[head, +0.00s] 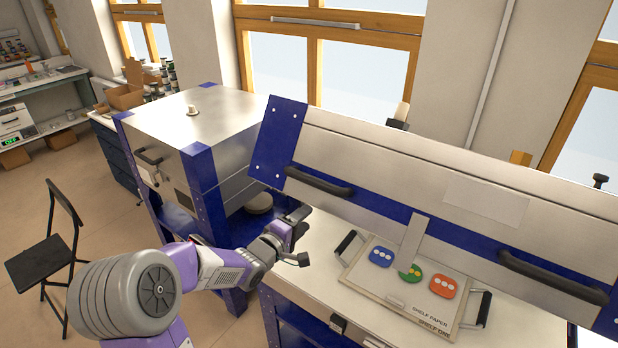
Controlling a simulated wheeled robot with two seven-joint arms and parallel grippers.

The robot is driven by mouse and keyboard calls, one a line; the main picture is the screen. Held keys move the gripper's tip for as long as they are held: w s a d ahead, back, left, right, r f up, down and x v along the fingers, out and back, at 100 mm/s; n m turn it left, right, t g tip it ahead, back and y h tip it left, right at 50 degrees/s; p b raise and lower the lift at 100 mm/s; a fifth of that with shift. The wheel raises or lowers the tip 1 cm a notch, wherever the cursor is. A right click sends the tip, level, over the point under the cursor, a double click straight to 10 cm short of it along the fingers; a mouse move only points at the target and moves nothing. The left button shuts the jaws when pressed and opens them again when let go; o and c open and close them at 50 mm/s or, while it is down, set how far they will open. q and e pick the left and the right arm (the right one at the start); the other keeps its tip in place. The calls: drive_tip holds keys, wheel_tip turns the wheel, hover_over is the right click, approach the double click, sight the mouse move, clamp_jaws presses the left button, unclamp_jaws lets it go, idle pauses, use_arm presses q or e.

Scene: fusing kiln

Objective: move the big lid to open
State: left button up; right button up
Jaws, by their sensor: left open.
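The big lid (400,160) is a long silver slab with blue ends and a blue front band. It is raised and tilted above the kiln bed (318,262), with the bed showing below its front edge. Two dark bar handles are on its front, a left handle (318,182) and a right handle (553,278). My left gripper (301,238) is open and empty, below the left handle and apart from it, near the left end of the bed. My right gripper is not in view.
On the bed lies a shelf board (385,298) with shelf paper, bearing blue, green and red glass pieces; dark handles flank it. A silver and blue box kiln (215,125) stands to the left. A black folding chair (45,258) stands on the open floor.

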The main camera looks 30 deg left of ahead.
use_arm(q)
drive_tip(key=t, duration=0.2)
approach(306, 182)
drive_tip(key=w, duration=0.4)
drive_tip(key=shift+w+d+r+n, duration=0.15)
drive_tip(key=shift+w+r+n, duration=0.05)
drive_tip(key=shift+n, duration=0.2)
drive_tip(key=w, duration=0.7)
drive_tip(key=shift+d+r, duration=0.15)
drive_tip(key=shift+d, duration=0.1)
drive_tip(key=shift+s, duration=0.1)
drive_tip(key=shift+c, duration=0.3)
clamp_jaws()
